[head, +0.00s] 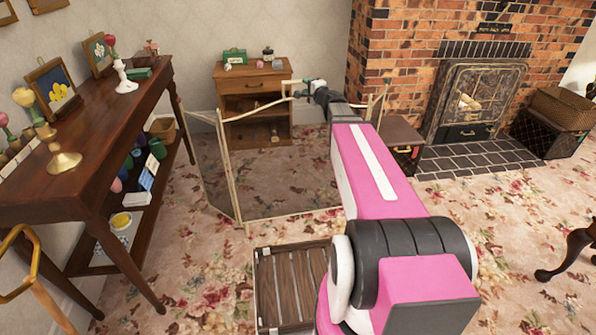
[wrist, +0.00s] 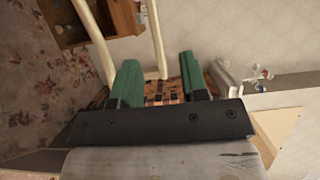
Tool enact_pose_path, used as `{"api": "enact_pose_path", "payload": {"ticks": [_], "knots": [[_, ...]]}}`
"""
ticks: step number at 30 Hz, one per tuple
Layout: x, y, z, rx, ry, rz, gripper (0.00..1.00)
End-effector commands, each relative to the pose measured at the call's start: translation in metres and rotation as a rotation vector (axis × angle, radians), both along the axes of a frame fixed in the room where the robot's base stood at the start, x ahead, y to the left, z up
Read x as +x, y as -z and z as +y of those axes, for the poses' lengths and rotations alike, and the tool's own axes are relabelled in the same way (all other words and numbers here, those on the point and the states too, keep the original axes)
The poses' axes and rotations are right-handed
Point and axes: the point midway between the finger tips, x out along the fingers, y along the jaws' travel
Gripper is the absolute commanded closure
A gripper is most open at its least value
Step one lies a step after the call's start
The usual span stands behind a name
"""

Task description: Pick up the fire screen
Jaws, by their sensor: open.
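The fire screen (head: 285,185) stands upright on the carpet, with several see-through dark mesh panels in a thin cream-gold frame. My gripper (head: 305,90) is at its top edge, near an upper corner of the frame. My arm hides part of the screen's right side. In the wrist view, my gripper (wrist: 161,75) has its two green fingers apart. A cream frame bar of the fire screen (wrist: 157,40) runs down to the space between the fingers; I cannot tell if it touches them. Another cream bar passes to the left of the left finger.
A wooden cabinet (head: 252,95) stands behind the screen. A dark wood side table (head: 100,140) with ornaments is at left. A slatted wooden crate (head: 290,285) lies in front, beside my arm. The brick fireplace (head: 400,60) is at right. Open carpet lies at lower right.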

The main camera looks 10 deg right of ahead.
Motion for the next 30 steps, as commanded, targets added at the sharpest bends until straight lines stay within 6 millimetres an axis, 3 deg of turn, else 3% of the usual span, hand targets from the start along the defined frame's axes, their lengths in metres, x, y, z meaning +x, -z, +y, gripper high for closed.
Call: {"api": "enact_pose_path", "payload": {"ticks": [1,8,17,25,26,29,30], "knots": [[0.009,0.000,0.003,0.000,-0.001,0.000,0.60],[0.021,0.001,0.007,0.000,-0.001,0.000,0.60],[0.060,0.003,0.018,0.000,-0.001,0.000,0.60],[0.062,0.003,0.021,0.000,-0.001,0.001,0.60],[0.062,0.003,0.021,0.000,-0.001,0.001,0.66],[0.062,0.003,0.021,0.000,-0.001,0.001,0.99],[0.062,0.003,0.021,0.000,-0.001,0.001,1.00]]}}
